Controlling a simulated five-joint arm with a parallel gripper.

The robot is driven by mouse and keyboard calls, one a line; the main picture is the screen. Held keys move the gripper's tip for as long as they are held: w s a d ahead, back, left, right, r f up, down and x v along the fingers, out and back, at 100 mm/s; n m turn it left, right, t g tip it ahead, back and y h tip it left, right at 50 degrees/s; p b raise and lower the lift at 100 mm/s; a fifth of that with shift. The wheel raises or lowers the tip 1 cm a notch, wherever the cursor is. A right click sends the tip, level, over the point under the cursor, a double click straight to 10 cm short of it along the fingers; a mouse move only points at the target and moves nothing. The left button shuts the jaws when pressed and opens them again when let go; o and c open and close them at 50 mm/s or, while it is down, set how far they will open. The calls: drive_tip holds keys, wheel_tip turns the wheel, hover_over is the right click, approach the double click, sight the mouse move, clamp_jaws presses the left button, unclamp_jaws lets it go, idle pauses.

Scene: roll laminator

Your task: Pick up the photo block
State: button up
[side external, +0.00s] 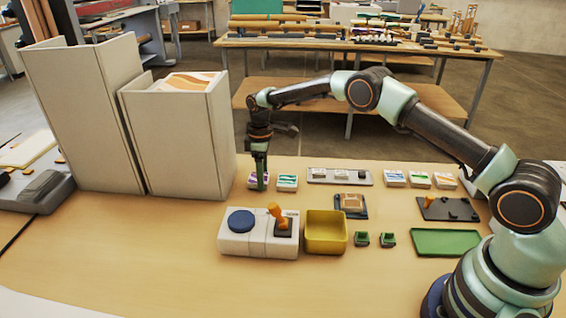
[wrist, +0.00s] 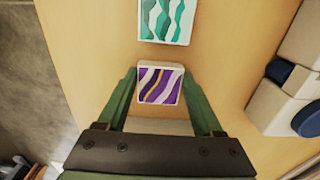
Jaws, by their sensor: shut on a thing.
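The photo block with a purple, white and yellow wavy picture (wrist: 158,85) lies between the green fingers of my gripper (wrist: 160,88) in the wrist view. In the side view the same block (side external: 252,181) shows partly behind my gripper (side external: 260,182), at the left end of the block row. My gripper points down and is shut on this block. The block appears at table height; I cannot tell whether it touches the table. A teal-and-white block (side external: 287,182) lies just to its right, apart from it; it also shows in the wrist view (wrist: 167,20).
Tall cream bins (side external: 180,140) stand close left of my gripper. In front are a white unit with a blue knob and orange lever (side external: 258,248), a yellow bin (side external: 326,236) and a green tray (side external: 446,242). A grey rail (side external: 340,180) and several more blocks (side external: 419,180) lie right.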

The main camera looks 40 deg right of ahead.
wheel_tip(320, 180, up, 19)
drive_tip(key=s+a+f+n, duration=0.1)
drive_tip(key=a+f+n, duration=0.1)
drive_tip(key=f+n, duration=0.2)
drive_tip(key=s+a+f+n, duration=0.2)
drive_tip(key=f+n, duration=0.3)
drive_tip(key=n, duration=0.3)
drive_tip(key=s+a+f+n, duration=0.1)
drive_tip(key=a+f+n, duration=0.1)
drive_tip(key=f+n, duration=0.2)
drive_tip(key=shift+s+a+f+n, duration=0.15)
drive_tip(key=shift+a+f+n, duration=0.1)
drive_tip(key=shift+n, duration=0.65)
drive_tip(key=shift+s+a+f, duration=0.2)
drive_tip(key=shift+f, duration=0.6)
drive_tip(key=shift+s+a+f, duration=0.15)
drive_tip(key=shift+s+f, duration=0.05)
drive_tip(key=shift+f, duration=0.55)
drive_tip(key=shift+s+a+f, duration=0.2)
drive_tip(key=shift+f, duration=0.6)
drive_tip(key=shift+s+a+f, duration=0.3)
drive_tip(key=shift+f, duration=0.2)
drive_tip(key=shift+s+d, duration=0.25)
drive_tip(key=shift+s+d, duration=0.2)
drive_tip(key=shift+s, duration=0.05)
